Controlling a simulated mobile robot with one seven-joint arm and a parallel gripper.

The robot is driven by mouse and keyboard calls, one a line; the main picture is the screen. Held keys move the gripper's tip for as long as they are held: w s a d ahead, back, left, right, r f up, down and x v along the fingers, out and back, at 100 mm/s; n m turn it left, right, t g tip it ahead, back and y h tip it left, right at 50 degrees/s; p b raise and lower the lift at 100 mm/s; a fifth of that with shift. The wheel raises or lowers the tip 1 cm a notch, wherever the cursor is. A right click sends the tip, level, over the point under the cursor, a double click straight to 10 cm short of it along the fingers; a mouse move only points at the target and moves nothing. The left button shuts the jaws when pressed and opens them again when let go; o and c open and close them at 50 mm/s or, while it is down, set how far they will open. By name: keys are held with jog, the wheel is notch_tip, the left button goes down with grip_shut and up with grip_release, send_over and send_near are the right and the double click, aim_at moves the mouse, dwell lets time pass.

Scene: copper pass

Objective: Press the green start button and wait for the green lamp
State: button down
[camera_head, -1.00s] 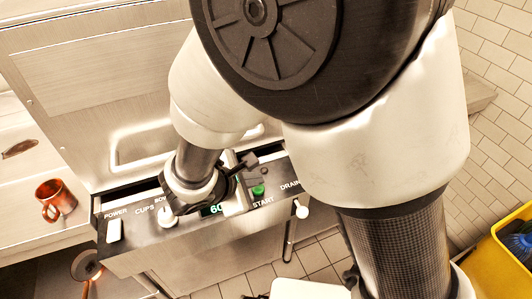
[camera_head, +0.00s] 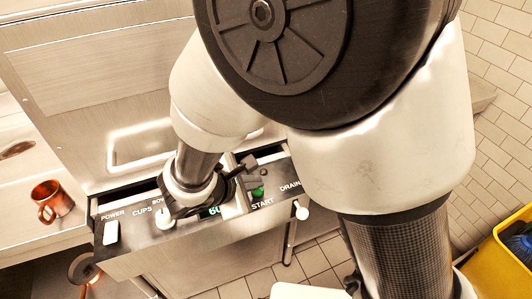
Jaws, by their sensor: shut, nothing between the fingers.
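The green start button (camera_head: 258,192) is on the dark control panel (camera_head: 151,229) of the steel machine, just above the word START. My gripper (camera_head: 246,180) is over the panel, pointing down, close to the left of the button and partly covering it. It is shut and empty. I cannot tell whether its tip touches the button. The green digits (camera_head: 215,211) of a display are partly hidden by my wrist. I cannot make out a lit green lamp; my arm hides part of the panel.
A white POWER switch (camera_head: 111,232), a white knob (camera_head: 165,218) and a white DRAIN handle (camera_head: 301,210) are on the panel near my gripper. A copper mug (camera_head: 52,201) stands on the counter at left. A yellow bin (camera_head: 497,262) is at lower right.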

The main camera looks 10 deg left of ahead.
aim_at(255, 193)
jog(key=shift+f+b, duration=0.5)
jog(key=shift+b, duration=0.1)
dwell(0.5)
dwell(0.3)
jog(key=shift+r+p, duration=0.6)
jog(key=shift+r, duration=0.35)
jog(key=shift+r+p, duration=1.7)
jog(key=shift+r, duration=0.75)
